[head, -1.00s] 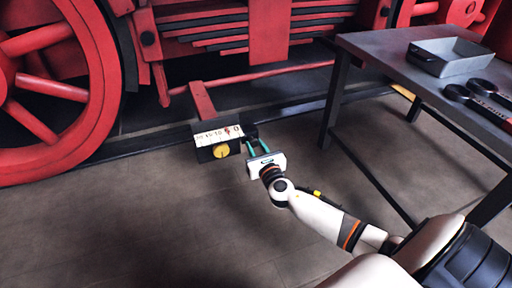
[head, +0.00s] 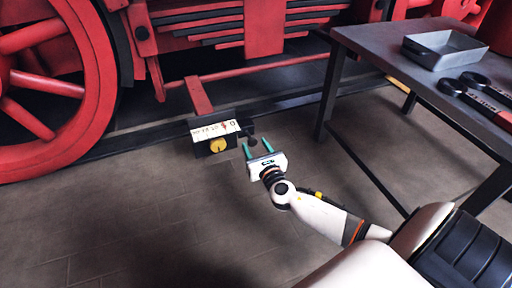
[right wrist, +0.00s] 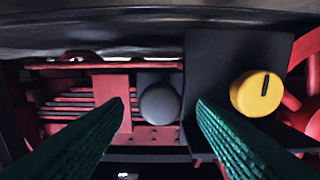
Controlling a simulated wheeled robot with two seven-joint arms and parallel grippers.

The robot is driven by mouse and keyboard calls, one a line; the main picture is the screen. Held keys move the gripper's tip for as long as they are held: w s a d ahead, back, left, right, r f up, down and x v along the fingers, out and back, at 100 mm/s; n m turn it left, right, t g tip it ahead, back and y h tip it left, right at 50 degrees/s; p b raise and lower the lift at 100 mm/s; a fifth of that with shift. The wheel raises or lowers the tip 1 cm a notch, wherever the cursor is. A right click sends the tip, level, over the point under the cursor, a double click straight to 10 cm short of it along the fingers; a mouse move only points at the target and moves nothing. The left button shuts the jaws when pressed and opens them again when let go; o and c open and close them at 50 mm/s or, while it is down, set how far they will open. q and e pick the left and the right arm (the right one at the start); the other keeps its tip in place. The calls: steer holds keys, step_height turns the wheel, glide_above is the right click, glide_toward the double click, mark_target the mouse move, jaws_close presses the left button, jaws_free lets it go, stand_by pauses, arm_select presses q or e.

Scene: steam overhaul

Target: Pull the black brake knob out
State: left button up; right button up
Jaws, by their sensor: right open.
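The black brake knob (head: 252,141) is at the right side of a small dark box (head: 203,149) low beside the locomotive. My right gripper (head: 257,146) is open and empty, its two green fingers pointing at the knob from the near side. In the right wrist view, the round dark grey knob (right wrist: 160,105) appears between the open fingertips, farther off than they are. No contact shows. My left gripper is not in view.
The box carries a yellow dial knob (head: 218,146) and a white marked plate (head: 216,130). A dark table (head: 365,42) at the right holds a grey tray (head: 440,57) and wrenches (head: 480,97). A red wheel (head: 98,90) stands left. The floor in front is clear.

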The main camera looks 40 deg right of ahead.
steer(key=p+v, duration=0.4)
steer(key=v, duration=0.8)
